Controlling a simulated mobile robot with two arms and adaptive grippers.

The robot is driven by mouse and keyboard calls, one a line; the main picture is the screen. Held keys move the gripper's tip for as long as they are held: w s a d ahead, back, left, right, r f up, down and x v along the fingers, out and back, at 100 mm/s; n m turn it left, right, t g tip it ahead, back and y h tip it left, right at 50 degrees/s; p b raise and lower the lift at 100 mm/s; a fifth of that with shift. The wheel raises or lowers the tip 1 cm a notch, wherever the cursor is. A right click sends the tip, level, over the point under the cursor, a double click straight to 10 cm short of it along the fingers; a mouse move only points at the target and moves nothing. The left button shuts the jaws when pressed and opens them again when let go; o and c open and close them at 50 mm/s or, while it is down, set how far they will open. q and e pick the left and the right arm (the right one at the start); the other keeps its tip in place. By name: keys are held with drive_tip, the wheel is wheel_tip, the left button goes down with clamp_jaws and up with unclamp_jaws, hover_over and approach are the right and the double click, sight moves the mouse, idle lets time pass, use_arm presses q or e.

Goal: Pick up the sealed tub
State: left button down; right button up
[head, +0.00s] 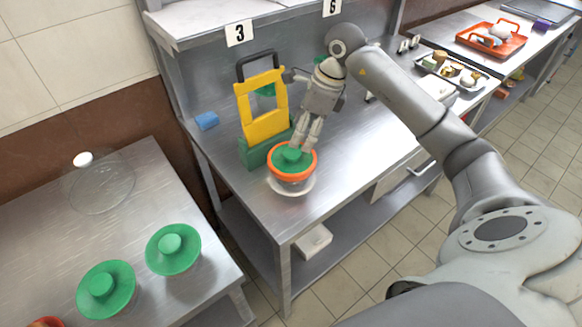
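A tub (292,182) with a green lid and an orange ring round its rim stands near the front edge of the middle steel table, on a pale round base. The lid (281,158) has a raised knob, partly hidden by my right gripper. My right gripper (302,150) points down from above, its fingertips at the lid knob. Whether the fingers touch or grip the knob cannot be made out. My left gripper is not in view.
A yellow and green press-like stand (263,118) with a dark handle is just behind the tub. A blue block (206,121) lies left. Two green-lidded containers (172,249) and a clear dome lid (97,187) are on the left table. Trays (491,40) stand far right.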

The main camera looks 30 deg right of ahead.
sight(293, 152)
drive_tip(key=shift+w+a+f, duration=0.1)
drive_tip(key=shift+a+f, duration=0.05)
drive_tip(key=shift+f, duration=0.35)
drive_tip(key=shift+w+f, duration=0.15)
drive_tip(key=shift+f, duration=0.1)
drive_tip(key=p+x, duration=0.1)
drive_tip(key=x, duration=0.3)
drive_tip(key=shift+a+f+p, duration=0.1)
drive_tip(key=shift+a+p, duration=0.1)
drive_tip(key=shift+p, duration=0.2)
drive_tip(key=shift+w+f, duration=0.15)
drive_tip(key=shift+f, duration=0.3)
drive_tip(key=c, duration=0.5)
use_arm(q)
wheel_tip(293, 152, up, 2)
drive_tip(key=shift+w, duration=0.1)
use_arm(e)
clamp_jaws()
